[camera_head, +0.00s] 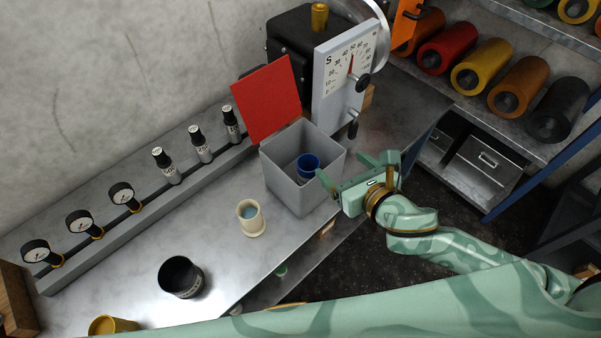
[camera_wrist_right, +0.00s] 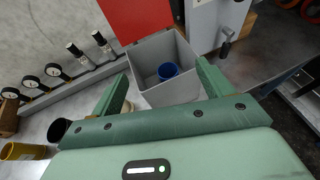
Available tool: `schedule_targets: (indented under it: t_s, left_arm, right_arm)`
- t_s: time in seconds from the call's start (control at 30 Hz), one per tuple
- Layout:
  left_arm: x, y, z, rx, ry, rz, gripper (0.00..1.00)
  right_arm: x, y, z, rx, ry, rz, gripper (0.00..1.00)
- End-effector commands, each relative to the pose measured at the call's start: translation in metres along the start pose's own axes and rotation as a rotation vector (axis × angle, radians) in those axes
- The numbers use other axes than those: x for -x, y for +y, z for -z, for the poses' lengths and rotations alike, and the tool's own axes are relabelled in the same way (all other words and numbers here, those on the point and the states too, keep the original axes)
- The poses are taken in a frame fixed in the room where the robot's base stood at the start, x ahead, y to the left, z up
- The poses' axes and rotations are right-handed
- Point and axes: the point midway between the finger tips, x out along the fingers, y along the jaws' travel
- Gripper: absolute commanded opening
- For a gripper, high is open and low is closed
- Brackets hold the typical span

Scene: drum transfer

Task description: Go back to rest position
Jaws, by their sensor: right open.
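My right gripper (camera_head: 348,172) is open and empty at the right side of the grey box (camera_head: 284,187). Its two fingers are spread apart, and in the right wrist view the open gripper (camera_wrist_right: 160,86) points toward the box (camera_wrist_right: 151,62). A blue drum (camera_head: 308,166) stands inside the box, apart from the fingers; it also shows in the wrist view (camera_wrist_right: 167,71). The box's red lid (camera_head: 267,99) stands open at the back. My left gripper is in neither view.
A cream cup (camera_head: 251,218), a black cup (camera_head: 181,277) and a yellow cup (camera_head: 113,325) stand on the metal bench (camera_head: 225,270). A dial machine (camera_head: 345,75) stands behind the box. Gauges (camera_head: 80,221) line the wall. Coloured rolls (camera_head: 486,66) fill the right shelf.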

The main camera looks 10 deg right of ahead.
Motion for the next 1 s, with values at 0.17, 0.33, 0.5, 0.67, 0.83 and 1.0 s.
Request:
schedule_targets:
  t_s: [0.17,0.33,0.5,0.67,0.83,1.0]
  left_arm:
    - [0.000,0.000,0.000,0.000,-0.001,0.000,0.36]
    - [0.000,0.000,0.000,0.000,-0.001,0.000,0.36]
    - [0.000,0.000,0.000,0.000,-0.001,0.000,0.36]
    - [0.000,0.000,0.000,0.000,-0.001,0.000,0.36]
    - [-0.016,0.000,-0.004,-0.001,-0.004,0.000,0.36]
    - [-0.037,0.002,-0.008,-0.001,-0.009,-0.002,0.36]
  right_arm:
    - [0.000,0.000,0.000,0.000,0.000,0.000,0.79]
    - [-0.001,0.000,0.000,0.000,0.000,0.000,0.79]
    - [-0.001,0.003,-0.001,-0.148,-0.004,-0.017,0.79]
    - [-0.025,-0.018,0.043,-0.637,0.075,0.002,0.79]
    - [-0.066,-0.080,0.167,-1.351,0.164,0.232,0.79]
    - [-0.059,-0.120,0.314,-1.965,0.146,0.557,0.79]
